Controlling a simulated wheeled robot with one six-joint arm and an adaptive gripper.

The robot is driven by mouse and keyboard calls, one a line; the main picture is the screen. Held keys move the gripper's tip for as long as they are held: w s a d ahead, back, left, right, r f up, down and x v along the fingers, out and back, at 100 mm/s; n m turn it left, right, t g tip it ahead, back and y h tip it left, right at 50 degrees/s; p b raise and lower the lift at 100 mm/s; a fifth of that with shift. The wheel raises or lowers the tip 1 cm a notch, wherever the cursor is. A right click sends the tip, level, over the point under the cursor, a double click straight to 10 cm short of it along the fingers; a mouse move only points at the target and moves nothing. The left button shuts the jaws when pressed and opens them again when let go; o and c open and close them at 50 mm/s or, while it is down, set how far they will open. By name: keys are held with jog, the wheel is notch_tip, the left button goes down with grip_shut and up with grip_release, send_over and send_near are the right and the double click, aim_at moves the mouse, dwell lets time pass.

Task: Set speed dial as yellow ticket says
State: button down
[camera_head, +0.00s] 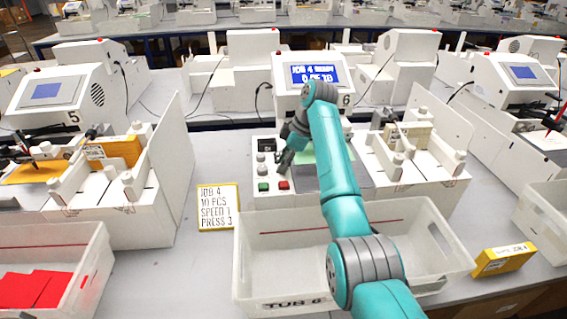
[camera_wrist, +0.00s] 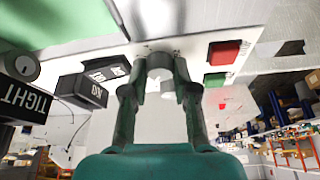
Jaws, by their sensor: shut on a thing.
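The yellow-edged ticket (camera_head: 218,207) lies on the table left of the control panel and reads JOB 4, 10 PCS, SPEED 1, PRESS 3. My gripper (camera_head: 284,162) is over the panel of station 6, above the red button. In the wrist view my gripper (camera_wrist: 160,85) has its two fingers on either side of a pale round dial (camera_wrist: 160,64) and is shut on it. The dial's own label and pointer setting cannot be read, so I cannot tell from print that it is the speed dial.
A green button (camera_head: 263,187) and a red button (camera_head: 283,185) sit close by on the panel. The screen (camera_head: 312,75) reads JOB 4 READY, 0 OF 10. An empty tub (camera_head: 280,302) stands in front, with a yellow box (camera_head: 503,260) to its right.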

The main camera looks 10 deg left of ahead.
jog(key=shift+n+g, duration=0.3)
jog(key=shift+n, duration=0.5)
jog(key=c, duration=0.9)
grip_release()
